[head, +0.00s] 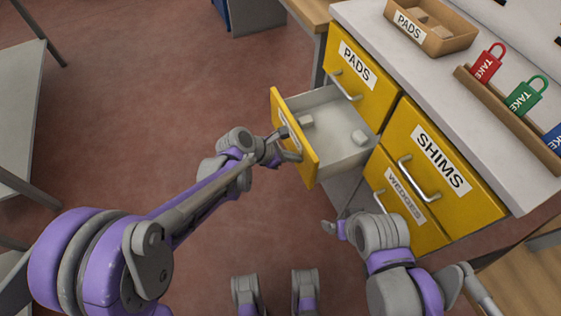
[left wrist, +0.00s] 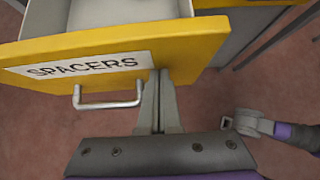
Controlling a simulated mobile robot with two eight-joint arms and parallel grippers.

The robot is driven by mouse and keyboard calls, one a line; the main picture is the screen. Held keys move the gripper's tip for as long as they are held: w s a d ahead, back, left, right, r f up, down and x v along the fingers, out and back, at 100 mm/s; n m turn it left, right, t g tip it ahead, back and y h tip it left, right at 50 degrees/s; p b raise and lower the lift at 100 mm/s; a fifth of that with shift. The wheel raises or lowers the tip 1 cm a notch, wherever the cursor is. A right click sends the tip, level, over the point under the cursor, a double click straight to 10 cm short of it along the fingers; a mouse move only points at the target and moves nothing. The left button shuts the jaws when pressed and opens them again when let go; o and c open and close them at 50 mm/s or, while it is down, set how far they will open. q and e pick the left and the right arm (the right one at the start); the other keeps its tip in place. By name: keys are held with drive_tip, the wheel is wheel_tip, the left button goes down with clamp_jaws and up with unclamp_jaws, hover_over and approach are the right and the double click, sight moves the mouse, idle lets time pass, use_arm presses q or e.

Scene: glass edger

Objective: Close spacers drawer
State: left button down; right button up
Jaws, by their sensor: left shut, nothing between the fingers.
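The spacers drawer (head: 292,140) is pulled out of the cabinet, below the PADS drawer. Its yellow front carries the SPACERS label (left wrist: 90,66) and a silver bar handle (left wrist: 108,105). Its pale tray (head: 345,148) holds two small grey blocks. My left gripper (head: 284,152) is shut and empty at the outer side of the drawer front. In the left wrist view its fingers (left wrist: 157,80) meet the lower edge of the front, right of the handle; I cannot tell if they touch. My right gripper (head: 333,228) is lower, near the WEDGES drawer; its jaw state is unclear.
The PADS drawer (head: 362,82), SHIMS drawer (head: 440,163) and WEDGES drawer (head: 405,205) are shut. The worktop (head: 440,80) bears a pads box (head: 450,42) and a rack of padlock tags (head: 510,110). Open floor (head: 150,100) lies to the left.

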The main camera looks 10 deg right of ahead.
use_arm(q)
drive_tip(key=w+d, duration=0.3)
drive_tip(key=d, duration=0.6)
drive_tip(key=w+d, duration=0.3)
drive_tip(key=d, duration=0.6)
drive_tip(key=shift+d, duration=0.3)
drive_tip(key=shift+r, duration=0.1)
